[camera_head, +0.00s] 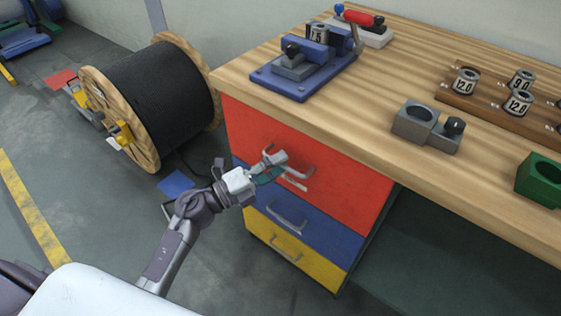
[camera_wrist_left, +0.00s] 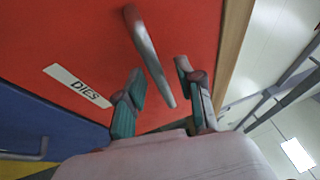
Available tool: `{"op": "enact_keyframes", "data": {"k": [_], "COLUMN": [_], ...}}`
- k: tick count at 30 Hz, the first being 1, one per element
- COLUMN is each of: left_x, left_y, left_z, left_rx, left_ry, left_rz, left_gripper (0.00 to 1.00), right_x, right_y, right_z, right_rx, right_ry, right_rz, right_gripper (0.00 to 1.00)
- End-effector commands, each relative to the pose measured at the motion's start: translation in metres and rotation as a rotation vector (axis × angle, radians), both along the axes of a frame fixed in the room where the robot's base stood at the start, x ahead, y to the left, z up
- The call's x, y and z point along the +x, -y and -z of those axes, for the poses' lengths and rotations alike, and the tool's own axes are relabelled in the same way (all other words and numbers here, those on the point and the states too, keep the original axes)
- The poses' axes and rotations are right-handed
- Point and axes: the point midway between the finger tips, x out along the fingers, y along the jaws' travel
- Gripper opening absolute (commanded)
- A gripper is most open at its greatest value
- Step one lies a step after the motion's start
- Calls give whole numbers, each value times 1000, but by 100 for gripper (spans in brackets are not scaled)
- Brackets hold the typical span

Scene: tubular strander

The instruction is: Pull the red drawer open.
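The red drawer (camera_head: 345,197) is the top drawer under the workbench, and its front looks flush with the cabinet. Its metal bar handle (camera_head: 299,171) is partly hidden by my left gripper (camera_head: 276,168) in the head view. In the left wrist view, the red drawer front (camera_wrist_left: 80,35) carries a "DIES" label (camera_wrist_left: 77,85). There the handle (camera_wrist_left: 148,52) runs between the two spread fingers of my left gripper (camera_wrist_left: 160,76). The fingers are apart, with gaps to the bar; whether either touches it I cannot tell. My right gripper is out of view.
Blue (camera_head: 297,220) and yellow (camera_head: 290,250) drawers sit below. The wooden benchtop (camera_head: 365,85) overhangs close above, holding a blue fixture (camera_head: 300,75) and a grey block (camera_head: 415,123). A cable reel (camera_head: 150,95) stands left. Floor in front of the drawers is mostly clear.

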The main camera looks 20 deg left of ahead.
Motion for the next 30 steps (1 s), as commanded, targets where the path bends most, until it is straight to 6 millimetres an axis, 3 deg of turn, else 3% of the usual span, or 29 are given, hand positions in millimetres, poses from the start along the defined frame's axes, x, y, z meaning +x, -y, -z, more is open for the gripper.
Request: {"op": "enact_keyframes", "data": {"k": [11,19,30], "left_x": [6,6,6], "left_y": [6,6,5], "left_z": [-1,-1,-1], "left_rx": [0,-1,0], "left_ry": [-1,-1,-1], "left_rz": [1,0,0], "left_gripper": [37,0,0], "right_x": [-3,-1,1], "right_y": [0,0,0], "right_z": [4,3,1], "right_rx": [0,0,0], "right_ry": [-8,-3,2], "right_rz": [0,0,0], "right_gripper": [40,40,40]}}
